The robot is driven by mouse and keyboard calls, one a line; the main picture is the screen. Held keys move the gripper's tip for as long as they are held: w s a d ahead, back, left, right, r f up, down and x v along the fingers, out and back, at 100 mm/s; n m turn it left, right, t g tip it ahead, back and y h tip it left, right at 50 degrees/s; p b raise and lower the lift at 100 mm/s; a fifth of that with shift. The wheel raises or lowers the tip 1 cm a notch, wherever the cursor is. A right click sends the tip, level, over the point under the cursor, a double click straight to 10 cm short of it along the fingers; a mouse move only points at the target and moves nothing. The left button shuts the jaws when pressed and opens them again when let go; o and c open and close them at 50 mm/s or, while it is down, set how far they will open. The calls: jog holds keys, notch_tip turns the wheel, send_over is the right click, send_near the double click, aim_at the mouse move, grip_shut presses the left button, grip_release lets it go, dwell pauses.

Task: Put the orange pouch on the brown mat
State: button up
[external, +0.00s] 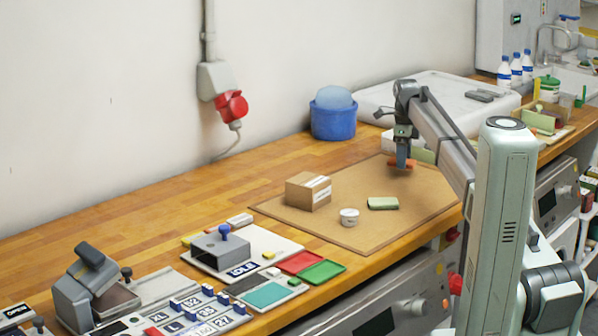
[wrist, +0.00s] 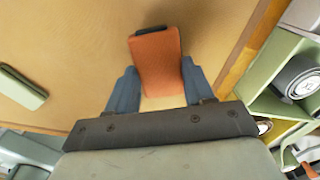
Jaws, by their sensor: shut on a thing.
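The orange pouch (wrist: 157,62) is between the two blue fingers of my gripper (wrist: 155,88) in the wrist view, and the fingers are shut on it. In the external view my gripper (external: 401,160) holds the pouch (external: 409,164) over the far right part of the brown mat (external: 367,232). The pouch looks low over the mat; I cannot tell whether it touches it. The mat (wrist: 80,45) fills most of the wrist view behind the pouch.
On the mat are a cardboard box (external: 308,191), a white cup (external: 349,217) and a green pad (external: 383,203). A blue tub (external: 333,118) stands behind it. A green tray with a grey roll (wrist: 298,76) lies right of the mat in the wrist view. The mat around the pouch is clear.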

jog(key=shift+f, duration=1.1)
jog(key=shift+f, duration=0.15)
jog(key=o, duration=1)
jog(key=shift+o, duration=0.2)
notch_tip(320, 180, up, 12)
jog(key=shift+r, duration=0.2)
